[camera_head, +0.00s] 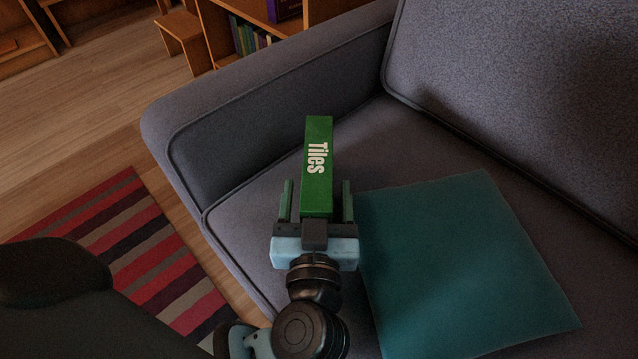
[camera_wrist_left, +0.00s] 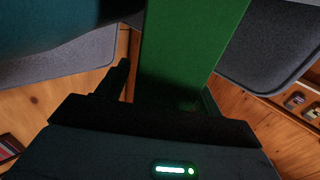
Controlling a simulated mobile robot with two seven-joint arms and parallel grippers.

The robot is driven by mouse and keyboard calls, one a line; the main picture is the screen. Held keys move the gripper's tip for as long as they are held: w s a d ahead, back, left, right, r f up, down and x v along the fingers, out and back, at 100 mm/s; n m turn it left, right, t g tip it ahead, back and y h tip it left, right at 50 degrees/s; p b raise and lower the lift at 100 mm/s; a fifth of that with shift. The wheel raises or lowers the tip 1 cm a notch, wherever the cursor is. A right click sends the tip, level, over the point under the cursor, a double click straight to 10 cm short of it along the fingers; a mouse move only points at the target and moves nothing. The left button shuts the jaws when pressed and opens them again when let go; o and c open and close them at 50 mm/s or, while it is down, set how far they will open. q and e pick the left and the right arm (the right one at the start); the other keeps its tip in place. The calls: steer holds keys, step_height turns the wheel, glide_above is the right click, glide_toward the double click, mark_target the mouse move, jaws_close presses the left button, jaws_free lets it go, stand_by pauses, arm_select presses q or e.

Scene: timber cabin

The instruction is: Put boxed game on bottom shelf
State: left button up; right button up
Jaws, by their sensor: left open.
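My left gripper (camera_head: 317,183) is open, with one finger on each side of the box's near end. Gaps show between the fingers and the box in the head view. I cannot tell whether the box touches the seat. A wooden bookcase (camera_head: 208,27) stands behind the sofa arm; its lower shelf is partly hidden. My right gripper is not in view.
A teal cushion (camera_head: 460,265) lies on the seat right of my gripper. The sofa's padded arm (camera_head: 250,85) rises between the box and the bookcase. A striped rug (camera_head: 140,250) lies on the wooden floor (camera_head: 110,100), which has clear room at left.

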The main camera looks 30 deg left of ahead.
arm_select(q)
steer(key=c, duration=1.4)
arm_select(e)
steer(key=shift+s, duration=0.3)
arm_select(q)
steer(key=shift+r, duration=0.1)
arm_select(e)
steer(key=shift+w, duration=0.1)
